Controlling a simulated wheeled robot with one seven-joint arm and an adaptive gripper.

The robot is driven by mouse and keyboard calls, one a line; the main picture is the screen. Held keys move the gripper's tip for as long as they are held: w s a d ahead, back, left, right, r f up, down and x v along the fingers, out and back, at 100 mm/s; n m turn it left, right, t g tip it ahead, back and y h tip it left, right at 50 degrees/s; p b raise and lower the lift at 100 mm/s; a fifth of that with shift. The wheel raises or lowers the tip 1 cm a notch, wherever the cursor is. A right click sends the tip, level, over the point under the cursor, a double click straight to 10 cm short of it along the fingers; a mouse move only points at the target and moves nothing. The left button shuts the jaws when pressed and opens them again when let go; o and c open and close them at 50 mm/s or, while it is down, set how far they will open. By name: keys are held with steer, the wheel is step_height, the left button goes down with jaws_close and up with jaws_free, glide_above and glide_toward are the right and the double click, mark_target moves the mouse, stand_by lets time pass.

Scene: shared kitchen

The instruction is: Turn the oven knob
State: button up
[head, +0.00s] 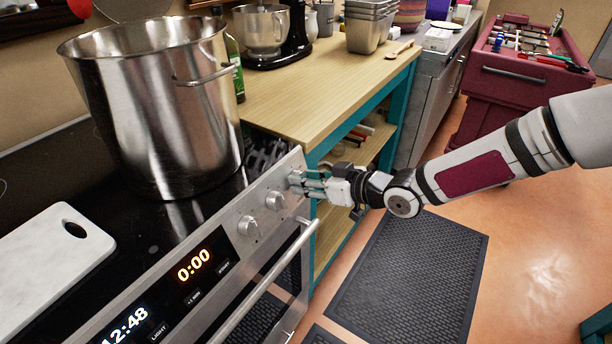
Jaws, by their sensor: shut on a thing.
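The oven's slanted front panel (193,258) carries a row of round metal knobs. The near knob (248,227) and the middle knob (275,200) show clearly, and nothing touches them. My gripper (297,181) is at the far right end of the panel. Its fingers are shut on the far knob (294,177), which is mostly hidden between and behind them. The knob's pointer and angle cannot be made out.
A large steel pot (150,110) and a white cutting board (50,262) sit on the cooktop. The oven door handle (265,283) runs below the knobs. A wooden-topped table (300,90) stands beyond the oven. Floor mats (410,275) cover open floor at right.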

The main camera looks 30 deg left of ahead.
steer(key=m, duration=0.5)
steer(key=shift+d+f+m, duration=0.1)
steer(key=shift+f+m, duration=0.05)
steer(key=shift+m, duration=0.15)
steer(key=shift+g, duration=0.3)
steer(key=o, duration=1.2)
steer(key=shift+c, duration=0.2)
steer(key=v, duration=1.2)
